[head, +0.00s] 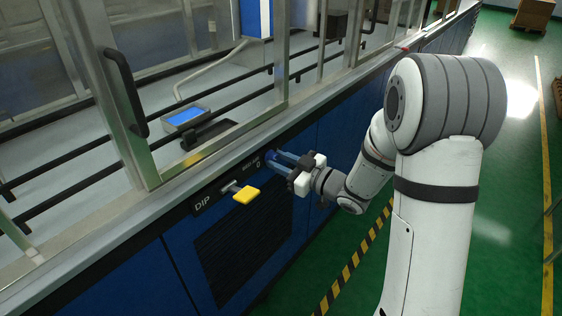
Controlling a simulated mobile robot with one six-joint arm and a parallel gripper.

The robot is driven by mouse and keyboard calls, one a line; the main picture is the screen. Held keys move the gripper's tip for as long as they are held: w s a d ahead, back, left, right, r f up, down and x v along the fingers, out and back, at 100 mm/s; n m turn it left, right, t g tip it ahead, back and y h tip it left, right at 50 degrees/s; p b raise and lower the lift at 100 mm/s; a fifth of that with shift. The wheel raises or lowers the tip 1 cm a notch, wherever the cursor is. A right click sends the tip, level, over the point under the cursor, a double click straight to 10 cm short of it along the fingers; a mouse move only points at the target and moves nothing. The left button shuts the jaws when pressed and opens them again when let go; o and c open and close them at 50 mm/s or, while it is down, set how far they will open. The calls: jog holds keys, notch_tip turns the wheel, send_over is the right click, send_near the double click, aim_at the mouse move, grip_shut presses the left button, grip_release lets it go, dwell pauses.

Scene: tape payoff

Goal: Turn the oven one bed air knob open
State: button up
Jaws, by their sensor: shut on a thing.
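A dark strip (214,189) runs along the top of the blue machine front, with the word DIP and a small label ending in 0 near my gripper. My gripper (274,159) reaches this strip from the right. Its fingers are shut on a small blue knob (268,157) on the panel face, mostly hidden between the fingers. The knob's turn angle and the full label beside it cannot be read.
A yellow handle (246,194) sticks out of the panel just left of my gripper, above a dark louvred vent (243,240). A framed guard with a black pull handle (126,92) rises above the ledge. Green floor (420,270) is open at right, with a yellow-black stripe (352,262).

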jog(key=shift+c, duration=0.9)
jog(key=shift+r+m+p, duration=0.1)
jog(key=shift+m+p, duration=0.7)
jog(key=shift+m, duration=0.2)
jog(key=m+p, duration=0.2)
jog(key=m, duration=0.1)
jog(key=shift+m, duration=0.3)
jog(key=m+p, duration=0.2)
jog(key=m, duration=0.1)
jog(key=shift+m+p, duration=0.3)
jog(key=shift+m, duration=0.1)
jog(key=m+p, duration=0.2)
jog(key=m, duration=0.2)
jog(key=shift+m+t+p, duration=0.3)
jog(key=shift+t+p, duration=0.1)
jog(key=shift+m+p, duration=1.15)
jog(key=shift+m, duration=1.15)
